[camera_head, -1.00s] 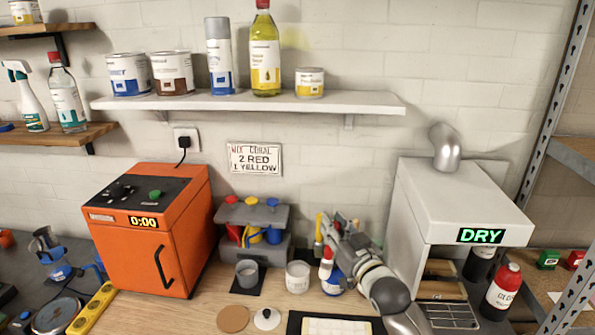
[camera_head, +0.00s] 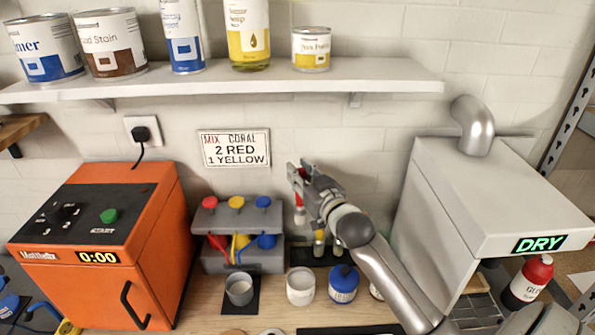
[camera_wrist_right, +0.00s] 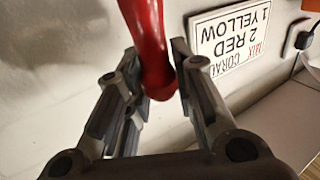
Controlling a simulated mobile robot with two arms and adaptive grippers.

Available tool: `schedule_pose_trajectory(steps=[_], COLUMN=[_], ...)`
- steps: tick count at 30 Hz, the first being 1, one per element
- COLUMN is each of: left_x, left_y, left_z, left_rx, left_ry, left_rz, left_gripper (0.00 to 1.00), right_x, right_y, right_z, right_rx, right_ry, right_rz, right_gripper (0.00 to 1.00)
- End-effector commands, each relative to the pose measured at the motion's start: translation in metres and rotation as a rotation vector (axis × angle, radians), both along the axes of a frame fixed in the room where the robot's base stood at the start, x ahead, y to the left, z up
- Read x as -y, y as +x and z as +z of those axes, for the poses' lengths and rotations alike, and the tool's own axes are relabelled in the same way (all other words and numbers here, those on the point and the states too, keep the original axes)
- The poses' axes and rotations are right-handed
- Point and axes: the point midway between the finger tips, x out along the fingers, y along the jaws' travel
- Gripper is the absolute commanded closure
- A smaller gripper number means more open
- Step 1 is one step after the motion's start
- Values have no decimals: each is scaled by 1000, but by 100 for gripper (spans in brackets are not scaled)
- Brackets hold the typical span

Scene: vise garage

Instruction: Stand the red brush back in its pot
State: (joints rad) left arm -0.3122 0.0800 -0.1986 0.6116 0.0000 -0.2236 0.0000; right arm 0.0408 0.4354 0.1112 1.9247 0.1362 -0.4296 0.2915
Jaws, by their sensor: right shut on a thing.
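In the right wrist view the red handle (camera_wrist_right: 150,45) sits between the two fingers (camera_wrist_right: 156,82). The brush's lower end is partly hidden in the head view. Below it stand a grey cup (camera_head: 240,291), a white jar (camera_head: 300,289) and a blue pot (camera_head: 343,286). Yellowish upright items (camera_head: 319,243) show in a dark holder behind my arm. I cannot tell which is the brush's pot. My left gripper is not in view.
An orange machine (camera_head: 90,285) is at the left. A grey dispenser (camera_head: 238,218) with coloured knobs stands beside it. A white DRY cabinet (camera_head: 440,230) is at the right. A shelf (camera_head: 220,84) with cans hangs above. The counter's front middle is fairly clear.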

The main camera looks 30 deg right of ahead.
Motion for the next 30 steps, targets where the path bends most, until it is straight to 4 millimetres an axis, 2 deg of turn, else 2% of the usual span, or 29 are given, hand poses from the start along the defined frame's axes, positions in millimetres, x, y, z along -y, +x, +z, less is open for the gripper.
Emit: schedule_pose_trajectory(steps=[5, 8, 12, 15, 21, 30], left_x=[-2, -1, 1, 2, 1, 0], left_y=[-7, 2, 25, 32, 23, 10], left_z=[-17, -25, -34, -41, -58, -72], left_rx=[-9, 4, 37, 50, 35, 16], left_ry=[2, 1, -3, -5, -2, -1], left_rz=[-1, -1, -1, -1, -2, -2], left_gripper=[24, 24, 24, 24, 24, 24], right_x=[0, 0, 0, 0, 0, 0], right_y=[0, 0, 0, 0, 0, 0], right_z=[-16, -24, -35, -42, -58, -80], right_rx=[0, 0, 0, 1, 1, -1], right_ry=[-1, -1, -1, -1, -1, 1], right_rz=[0, 0, 0, 0, 0, 0], right_gripper=[100, 100, 100, 100, 100, 100])
